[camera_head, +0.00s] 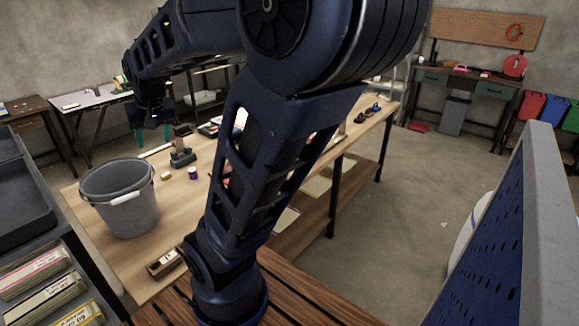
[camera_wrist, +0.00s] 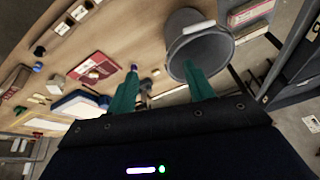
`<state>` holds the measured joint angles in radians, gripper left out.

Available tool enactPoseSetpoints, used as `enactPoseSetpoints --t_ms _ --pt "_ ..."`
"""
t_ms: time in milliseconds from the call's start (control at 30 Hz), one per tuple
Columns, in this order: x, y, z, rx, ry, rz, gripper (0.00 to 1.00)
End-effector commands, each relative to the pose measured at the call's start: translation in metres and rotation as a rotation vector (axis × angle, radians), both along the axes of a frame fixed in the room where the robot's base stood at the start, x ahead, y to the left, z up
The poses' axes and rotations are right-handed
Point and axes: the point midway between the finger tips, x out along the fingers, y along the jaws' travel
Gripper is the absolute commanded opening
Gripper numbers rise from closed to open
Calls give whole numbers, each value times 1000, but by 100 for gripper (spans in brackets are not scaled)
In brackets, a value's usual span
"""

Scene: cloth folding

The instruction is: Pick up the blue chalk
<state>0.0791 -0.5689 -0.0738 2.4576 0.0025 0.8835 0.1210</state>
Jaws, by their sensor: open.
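I cannot pick out the blue chalk with certainty. A small blue-purple cylinder (camera_head: 193,173) stands on the wooden workbench (camera_head: 95,247). A small blue piece (camera_wrist: 134,68) shows just past the left fingertip in the wrist view, apparently the same item. Another small blue item (camera_wrist: 38,67) lies farther left there, too small to identify. My gripper (camera_wrist: 162,72) is open and empty, its two teal fingers spread. In the head view my gripper (camera_head: 153,132) hangs above the far left part of the bench, apart from the cylinder. My arm hides part of the bench.
A grey bucket (camera_head: 120,205) stands at the bench's left, with a small tan block (camera_head: 165,176) beside it. A dark tool (camera_head: 181,155) stands behind. A red book (camera_wrist: 95,68) and several small items cover the bench. A blue pegboard panel (camera_head: 500,235) rises at right.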

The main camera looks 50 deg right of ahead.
Motion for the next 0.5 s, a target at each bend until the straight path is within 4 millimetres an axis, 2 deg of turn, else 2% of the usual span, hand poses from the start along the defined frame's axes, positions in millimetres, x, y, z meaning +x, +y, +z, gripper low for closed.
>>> enactPoseSetpoints --t_ms 33,200,500 --pt "12 -12 -3 14 8 -48 52" --pt "46 -53 -12 54 25 -207 52" --pt "94 -138 -42 101 47 -494 52"
